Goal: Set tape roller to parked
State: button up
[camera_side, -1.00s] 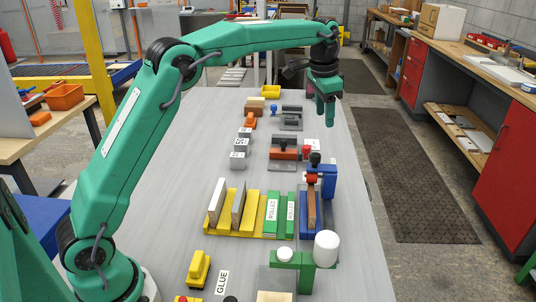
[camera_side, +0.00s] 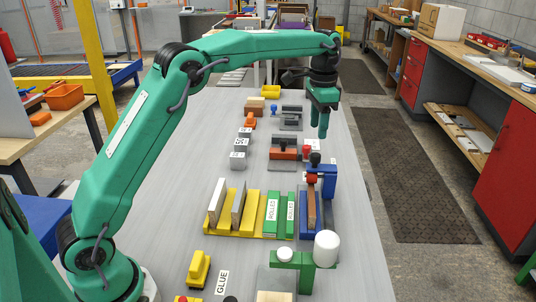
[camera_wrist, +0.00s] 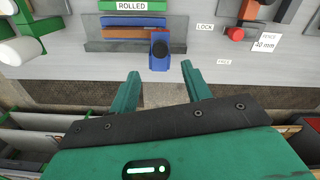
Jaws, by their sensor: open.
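My gripper (camera_side: 322,132) is open and empty. It hangs pointing down above the right side of the table, behind the blue fixture (camera_side: 328,180). In the wrist view, its two green fingers (camera_wrist: 160,75) are apart, just below the dark knob of the blue fixture (camera_wrist: 160,62). A green bracket (camera_side: 290,258) with a white roller (camera_side: 326,248) stands at the near right. It also shows at the left edge of the wrist view (camera_wrist: 22,48). I cannot tell for certain which of these is the tape roller, and no parked label is readable.
A yellow rack (camera_side: 232,226) holds upright boards, with green "ROLLED" slots (camera_side: 272,214) to its right. Orange-and-grey (camera_side: 284,154) and dark grey (camera_side: 290,123) fixtures lie farther back. A yellow block (camera_side: 199,270) sits near "GLUE". The table's left middle is clear.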

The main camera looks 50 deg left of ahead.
aim_at(316, 154)
jog(key=shift+f, duration=0.4)
jog(key=shift+f, duration=0.15)
jog(key=shift+f, duration=3.75)
grip_shut()
